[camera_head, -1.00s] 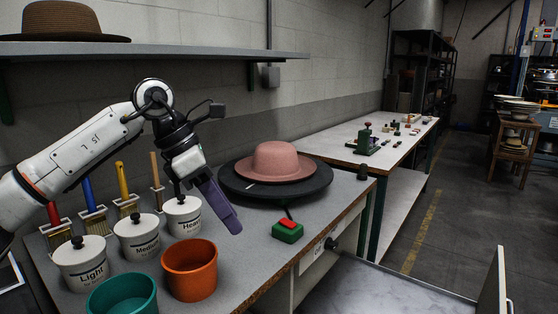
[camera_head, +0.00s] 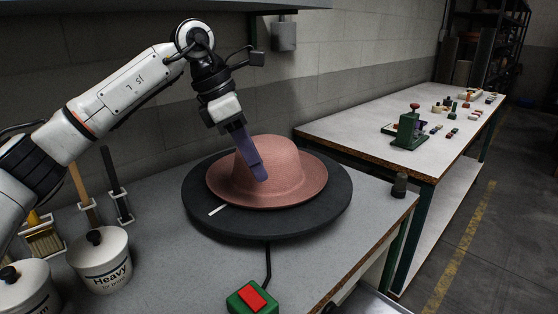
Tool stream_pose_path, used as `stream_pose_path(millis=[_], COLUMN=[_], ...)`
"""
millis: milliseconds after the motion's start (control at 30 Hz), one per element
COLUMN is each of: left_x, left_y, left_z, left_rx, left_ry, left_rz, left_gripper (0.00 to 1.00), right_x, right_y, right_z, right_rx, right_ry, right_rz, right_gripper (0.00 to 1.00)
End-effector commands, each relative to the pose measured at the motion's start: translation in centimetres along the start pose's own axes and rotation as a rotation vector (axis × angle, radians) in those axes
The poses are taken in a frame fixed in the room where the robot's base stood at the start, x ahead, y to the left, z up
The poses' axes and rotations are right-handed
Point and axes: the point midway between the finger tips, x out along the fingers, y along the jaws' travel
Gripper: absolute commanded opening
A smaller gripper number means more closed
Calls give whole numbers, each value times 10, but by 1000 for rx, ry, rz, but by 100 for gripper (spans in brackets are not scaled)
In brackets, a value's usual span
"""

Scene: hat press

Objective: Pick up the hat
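The pink hat (camera_head: 285,165) has a round crown and a wide brim. It lies brim down on the round black turntable (camera_head: 215,219), which stands on the grey workbench. My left gripper (camera_head: 262,178) points down in front of the hat's crown and covers part of it. Its purple fingers line up as one in this view, so their opening cannot be seen. Whether they touch the hat cannot be told. My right gripper is not in view.
A green box with a red button (camera_head: 252,298) sits at the bench's front, cabled to the turntable. White lidded pots, one marked Heavy (camera_head: 103,262), and brushes (camera_head: 84,197) stand at left. A second table (camera_head: 345,137) with a green press (camera_head: 409,131) is at the right. A shelf hangs above.

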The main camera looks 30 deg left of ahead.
Motion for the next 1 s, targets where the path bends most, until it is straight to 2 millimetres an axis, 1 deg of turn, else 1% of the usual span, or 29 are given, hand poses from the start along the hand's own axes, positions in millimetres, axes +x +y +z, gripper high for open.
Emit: stream_pose_path(millis=[33,100,200,433,600,700,800,1000], left_x=[10,21,34,53,79,90,95,95], left_y=[0,-1,0,0,0,0,0,1], left_z=[-1,-1,0,1,3,3,3,3], left_rx=[0,0,0,0,1,0,0,0], left_ry=[3,3,2,2,3,1,0,0], left_rz=[-2,-2,-2,-2,-3,-2,-1,-1], left_gripper=[31,31,31,31,31,31,31,31], right_x=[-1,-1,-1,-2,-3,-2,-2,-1], right_y=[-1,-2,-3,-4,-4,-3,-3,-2], right_z=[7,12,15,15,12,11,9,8], right_rx=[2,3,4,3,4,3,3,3], right_ry=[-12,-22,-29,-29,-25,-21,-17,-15], right_rz=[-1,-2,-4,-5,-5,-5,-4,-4], right_gripper=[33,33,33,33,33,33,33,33])
